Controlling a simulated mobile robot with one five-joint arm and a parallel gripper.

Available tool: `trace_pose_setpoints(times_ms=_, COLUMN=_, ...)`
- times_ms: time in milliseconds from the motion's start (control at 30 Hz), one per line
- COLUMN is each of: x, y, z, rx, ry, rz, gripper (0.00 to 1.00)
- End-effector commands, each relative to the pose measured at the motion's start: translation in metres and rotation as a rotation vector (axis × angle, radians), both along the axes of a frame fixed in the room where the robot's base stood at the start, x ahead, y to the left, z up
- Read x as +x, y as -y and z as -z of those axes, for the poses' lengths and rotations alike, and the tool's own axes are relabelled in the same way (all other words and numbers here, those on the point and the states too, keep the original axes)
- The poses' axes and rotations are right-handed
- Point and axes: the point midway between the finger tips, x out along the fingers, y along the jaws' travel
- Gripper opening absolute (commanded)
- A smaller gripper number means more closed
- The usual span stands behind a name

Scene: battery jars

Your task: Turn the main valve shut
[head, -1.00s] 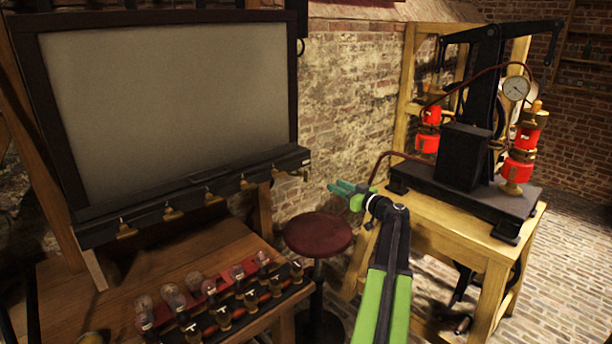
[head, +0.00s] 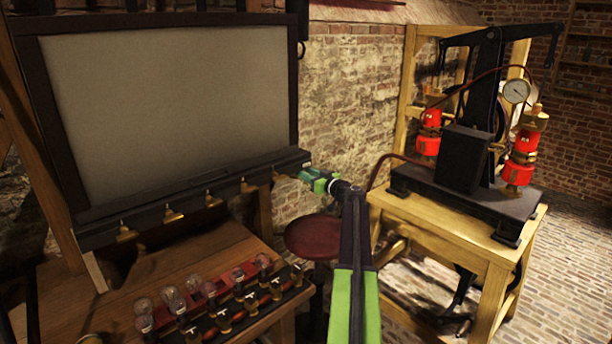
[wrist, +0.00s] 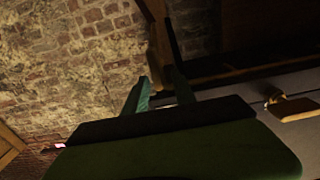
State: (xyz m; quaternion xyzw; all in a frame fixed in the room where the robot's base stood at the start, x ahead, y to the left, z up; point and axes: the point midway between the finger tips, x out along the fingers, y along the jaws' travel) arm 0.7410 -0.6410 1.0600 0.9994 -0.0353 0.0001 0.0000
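A black rail (head: 190,200) under the large grey panel carries a row of small brass taps, such as this one (head: 213,199). Which fitting is the main valve is not clear; the rail's right end is partly covered by my gripper. My gripper (head: 302,176), with green fingers, is at that right end. In the wrist view my two fingers (wrist: 162,84) stand apart, one teal and one dark. A dim brown upright piece (wrist: 154,55) shows beyond and between their tips; contact cannot be told. A brass tap (wrist: 292,108) is off to the right.
A wooden bench (head: 70,290) with several glass bulbs stands below the rail. A round dark red stool (head: 312,238) is under my arm. A wooden table (head: 450,235) at right bears a black pump with red cylinders and a gauge (head: 516,91). A brick wall is behind.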

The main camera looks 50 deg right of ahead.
Motion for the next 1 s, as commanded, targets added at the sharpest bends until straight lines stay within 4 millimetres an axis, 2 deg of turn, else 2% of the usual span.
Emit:
trace_pose_setpoints(times_ms=133, x=-0.001, y=0.0, z=0.0, rx=0.0, ry=0.0, rz=0.0, gripper=0.3)
trace_pose_setpoints(times_ms=367, x=-0.001, y=0.0, z=0.0, rx=0.0, ry=0.0, rz=0.0, gripper=0.0)
trace_pose_setpoints(times_ms=600, x=-0.001, y=0.001, z=0.0, rx=0.0, ry=0.0, rz=0.001, gripper=0.0)
trace_pose_setpoints(times_ms=633, x=-0.003, y=-0.009, z=0.0, rx=0.0, ry=0.0, rz=0.0, gripper=0.0)
trace_pose_setpoints(times_ms=1000, x=0.0, y=0.001, z=0.0, rx=0.087, ry=0.006, rz=-0.004, gripper=0.0)
